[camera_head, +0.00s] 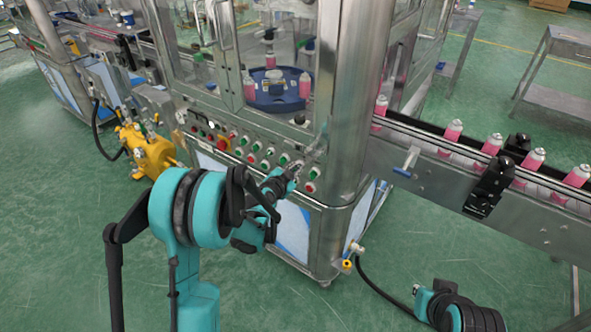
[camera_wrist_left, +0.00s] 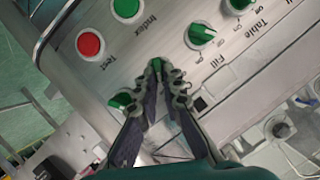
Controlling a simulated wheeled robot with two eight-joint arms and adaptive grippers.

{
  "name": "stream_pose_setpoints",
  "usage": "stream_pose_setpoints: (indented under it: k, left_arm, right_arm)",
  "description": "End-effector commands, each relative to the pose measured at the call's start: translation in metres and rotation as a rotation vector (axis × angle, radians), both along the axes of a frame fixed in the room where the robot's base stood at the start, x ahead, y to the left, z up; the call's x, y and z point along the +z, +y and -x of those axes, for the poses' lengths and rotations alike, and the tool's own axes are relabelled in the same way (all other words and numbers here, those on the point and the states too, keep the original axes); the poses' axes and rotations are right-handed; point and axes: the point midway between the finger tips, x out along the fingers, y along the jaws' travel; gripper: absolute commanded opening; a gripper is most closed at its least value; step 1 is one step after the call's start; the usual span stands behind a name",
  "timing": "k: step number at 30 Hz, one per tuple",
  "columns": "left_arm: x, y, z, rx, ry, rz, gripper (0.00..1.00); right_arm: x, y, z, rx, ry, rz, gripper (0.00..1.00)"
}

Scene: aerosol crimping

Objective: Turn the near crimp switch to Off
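The steel control panel (camera_head: 245,146) of the machine carries rows of green and red controls. My left gripper (camera_head: 297,169) is at the panel's right end in the head view. In the left wrist view its two fingers (camera_wrist_left: 164,72) converge with a narrow gap, and a green knob (camera_wrist_left: 157,64) shows between the tips. The fingers hide most of this knob and its label, so I cannot read its name or setting. The Fill switch (camera_wrist_left: 201,34) and Table switch (camera_wrist_left: 240,4) are beside it, apart from the fingers.
A red Test button (camera_wrist_left: 90,43) and green Index button (camera_wrist_left: 126,8) sit near the fingers. A conveyor (camera_head: 440,150) with pink bottles runs right. A yellow pump (camera_head: 148,152) stands left. Open green floor lies in front.

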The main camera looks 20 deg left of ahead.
Motion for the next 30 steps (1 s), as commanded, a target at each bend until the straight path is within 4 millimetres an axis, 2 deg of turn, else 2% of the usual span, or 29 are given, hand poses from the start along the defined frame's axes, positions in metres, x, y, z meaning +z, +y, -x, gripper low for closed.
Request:
stream_pose_setpoints:
  k: [8, 14, 30]
  left_arm:
    - [0.0001, 0.0010, 0.0001, 0.000, 0.011, 0.026, 0.00]
    - [0.0009, 0.0022, -0.0004, 0.000, 0.044, 0.118, 0.00]
    - [0.0011, 0.0097, -0.0030, 0.000, 0.209, 0.575, 0.00]
  right_arm:
    - [0.0003, 0.0000, 0.0000, 0.000, 0.000, 0.000, 0.00]
    - [0.0012, 0.0000, 0.0000, 0.000, 0.000, 0.000, 0.00]
    - [-0.0016, 0.0000, 0.0000, 0.000, 0.000, 0.000, 0.00]
